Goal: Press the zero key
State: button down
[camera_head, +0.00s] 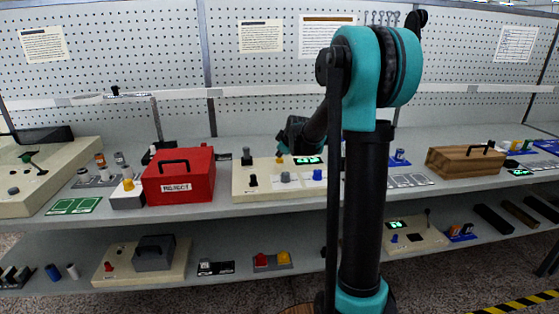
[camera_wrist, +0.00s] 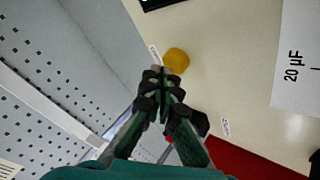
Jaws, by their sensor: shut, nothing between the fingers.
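A cream winding panel (camera_head: 243,184) stands on the upper shelf, with a small green-lit display (camera_head: 308,160) near its back edge. In the wrist view a round yellow key (camera_wrist: 176,60) rises from the cream top, beside a small label too small to read. I cannot read whether it is the zero key. My gripper (camera_wrist: 160,74) is shut and empty, its fingertips right beside the yellow key; whether they touch it I cannot tell. In the head view my gripper (camera_head: 284,148) is over the back of the panel, small and partly merged with the key.
A red REJECT box (camera_head: 180,178) stands left of the panel; its red also shows in the wrist view (camera_wrist: 245,162). A white plate marked 20 µF (camera_wrist: 300,60) lies on the panel. A wooden box (camera_head: 466,161) stands to the right. A pegboard (camera_head: 270,70) rises behind.

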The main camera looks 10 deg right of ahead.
aim_at(280, 160)
jog(key=shift+f, duration=0.45)
dwell(0.5)
jog(key=shift+r, duration=0.9)
jog(key=shift+r, duration=2.5)
